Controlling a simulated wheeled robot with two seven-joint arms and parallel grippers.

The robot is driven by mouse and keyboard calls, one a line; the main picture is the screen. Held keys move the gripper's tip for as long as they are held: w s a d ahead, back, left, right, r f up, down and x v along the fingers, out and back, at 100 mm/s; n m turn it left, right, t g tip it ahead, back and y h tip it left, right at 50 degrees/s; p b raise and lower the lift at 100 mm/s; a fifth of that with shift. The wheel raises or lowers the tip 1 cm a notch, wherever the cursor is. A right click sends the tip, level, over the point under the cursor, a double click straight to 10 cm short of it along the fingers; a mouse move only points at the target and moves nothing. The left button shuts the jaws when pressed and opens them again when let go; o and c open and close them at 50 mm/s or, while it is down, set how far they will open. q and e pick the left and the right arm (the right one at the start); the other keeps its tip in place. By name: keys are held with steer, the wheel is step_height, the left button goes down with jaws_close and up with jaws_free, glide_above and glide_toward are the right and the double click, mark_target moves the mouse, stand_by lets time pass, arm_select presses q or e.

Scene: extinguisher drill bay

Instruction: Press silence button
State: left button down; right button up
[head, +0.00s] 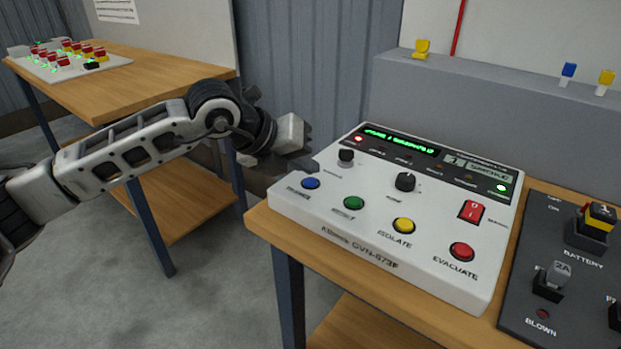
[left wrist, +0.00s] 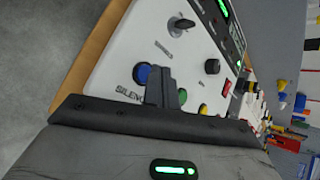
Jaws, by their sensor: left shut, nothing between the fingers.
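The white alarm panel (head: 345,215) sits on a wooden table, with a row of blue, green, yellow and red round buttons along its front. The blue button (head: 311,183) is at the left end; in the left wrist view the blue button (left wrist: 141,73) has a partly hidden label beginning "SILEN". My left gripper (head: 308,165) is shut and empty, over the panel's left edge close to the blue button. In the left wrist view its fingertips (left wrist: 160,75) appear right beside the blue button, between it and the green button (left wrist: 182,96). Whether they touch the panel is unclear. My right gripper is out of view.
Two dark knobs (head: 405,181) and a red rocker switch (head: 471,211) stand on the panel behind the buttons. A dark fuse board (head: 570,300) lies to the right. Another wooden table (head: 150,75) with a switch board stands behind my left arm.

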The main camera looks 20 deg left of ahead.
mark_target(305, 184)
arm_select(q)
steer(key=shift+r+p, duration=1.4)
steer(key=shift+r, duration=1.15)
